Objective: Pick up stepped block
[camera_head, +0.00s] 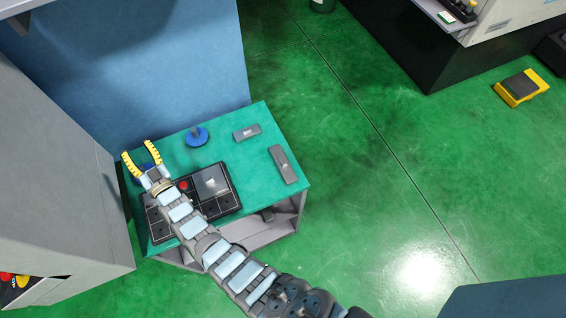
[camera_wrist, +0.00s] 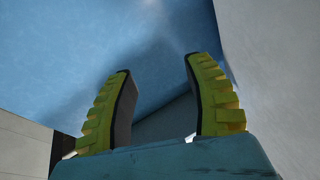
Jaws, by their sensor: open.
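My gripper (camera_head: 138,150) is open and empty at the left end of the green-topped table, its yellow fingers pointing toward the blue wall. In the wrist view the two fingers (camera_wrist: 157,68) stand wide apart with only wall surfaces between them. A grey block (camera_head: 211,181) with a raised shape sits in the black tray (camera_head: 232,205). Two grey bars lie on the tabletop, a shorter one (camera_head: 247,132) at the back and a longer one (camera_head: 284,164) at the right. I cannot tell which piece is the stepped block. All are right of my gripper.
A blue round piece (camera_head: 197,136) stands on the table (camera_head: 255,190) near its back edge. A red round piece (camera_head: 184,185) is in the tray. My arm covers part of the tray. A blue wall (camera_head: 170,70) and grey cabinet (camera_head: 65,170) close in the left side.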

